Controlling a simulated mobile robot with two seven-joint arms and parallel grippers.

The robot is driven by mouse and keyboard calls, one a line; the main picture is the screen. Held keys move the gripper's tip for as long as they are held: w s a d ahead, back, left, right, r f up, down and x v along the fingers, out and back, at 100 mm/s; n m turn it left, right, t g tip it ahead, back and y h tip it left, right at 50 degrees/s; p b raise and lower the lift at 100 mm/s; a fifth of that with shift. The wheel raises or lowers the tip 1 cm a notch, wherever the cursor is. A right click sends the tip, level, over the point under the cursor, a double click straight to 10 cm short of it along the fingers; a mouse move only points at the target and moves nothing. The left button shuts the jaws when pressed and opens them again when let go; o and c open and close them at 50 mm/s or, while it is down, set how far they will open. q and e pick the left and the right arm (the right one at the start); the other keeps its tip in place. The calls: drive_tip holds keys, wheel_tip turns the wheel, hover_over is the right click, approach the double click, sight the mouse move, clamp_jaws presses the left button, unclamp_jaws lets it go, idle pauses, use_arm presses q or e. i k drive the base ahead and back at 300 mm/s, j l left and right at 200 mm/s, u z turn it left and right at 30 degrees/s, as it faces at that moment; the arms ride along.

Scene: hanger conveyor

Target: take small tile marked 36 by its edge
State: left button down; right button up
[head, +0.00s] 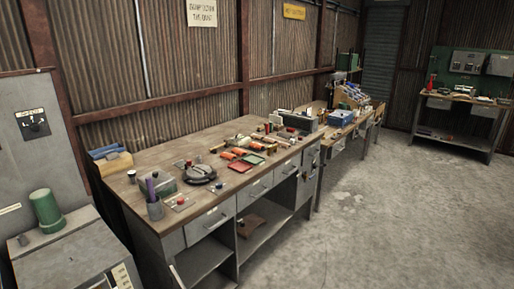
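I cannot make out a small tile marked 36; at this distance no number on the bench items is readable. A long wooden-topped workbench (150,212) with grey drawers stands along the corrugated wall, covered with many small items. Small flat plates, one at the front edge (181,204), lie near a dark round device (199,173). A flat red piece (240,166) and a flat green piece (251,158) lie farther along the top. Neither of my grippers is in view.
A grey cabinet with a green cylinder (46,211) stands at the left. A blue and tan box (110,160) sits at the bench's back left, a pen cup (155,208) at its front. Another bench (460,98) stands far right. The concrete floor (390,215) is clear.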

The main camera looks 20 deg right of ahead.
sight(255, 146)
drive_tip(key=l+u, duration=0.2)
drive_tip(key=l, duration=1.2)
drive_tip(key=i+l+u, duration=0.15)
drive_tip(key=l, duration=0.4)
drive_tip(key=l+u, duration=0.15)
drive_tip(key=l, duration=0.35)
drive_tip(key=i+l+u, duration=0.1)
drive_tip(key=l, duration=0.25)
drive_tip(key=i+l+u, duration=0.1)
drive_tip(key=l, duration=0.25)
drive_tip(key=i+l+u, duration=0.1)
drive_tip(key=l, duration=0.3)
drive_tip(key=i+l+u, duration=0.1)
drive_tip(key=l, duration=0.25)
drive_tip(key=i+l+u, duration=0.2)
drive_tip(key=i+l, duration=0.15)
drive_tip(key=l, duration=0.35)
drive_tip(key=i+l+u, duration=0.15)
drive_tip(key=l, duration=0.2)
drive_tip(key=l+u, duration=0.1)
drive_tip(key=l, duration=0.25)
drive_tip(key=i+l+u, duration=0.1)
drive_tip(key=l, duration=0.3)
drive_tip(key=i, duration=0.05)
